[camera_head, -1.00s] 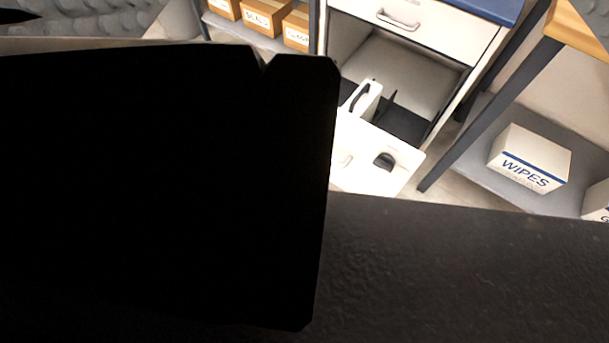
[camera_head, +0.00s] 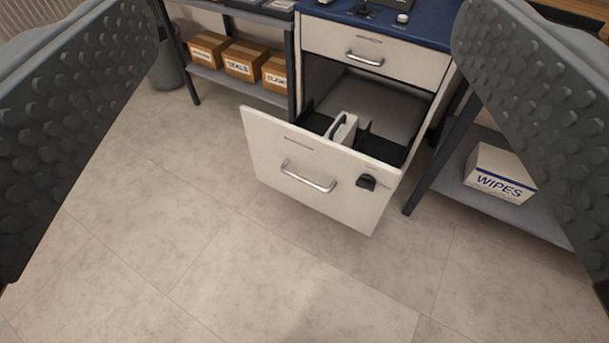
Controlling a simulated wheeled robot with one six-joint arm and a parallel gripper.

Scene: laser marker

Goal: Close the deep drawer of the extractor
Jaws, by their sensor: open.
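The deep drawer (camera_head: 330,200) of the extractor stands pulled out, low in the white cabinet with the blue top (camera_head: 430,24). Its white front has a silver bar handle (camera_head: 307,176) and a dark latch-like opening (camera_head: 366,182) to the right. Inside the drawer is a white box-like item with a dark handle (camera_head: 343,130) and black dividers. The shallow upper drawer (camera_head: 375,50) is shut. My gripper (camera_head: 305,150) is open and empty; its two dark, studded fingers fill the left and right edges of the view. It is apart from the drawer, above the floor before it.
A shelf with cardboard boxes (camera_head: 243,62) stands left of the cabinet. A dark bin (camera_head: 166,70) is beside it. At right, a low grey shelf bears a WIPES box (camera_head: 499,173). The tiled floor (camera_head: 200,230) before the drawer is clear.

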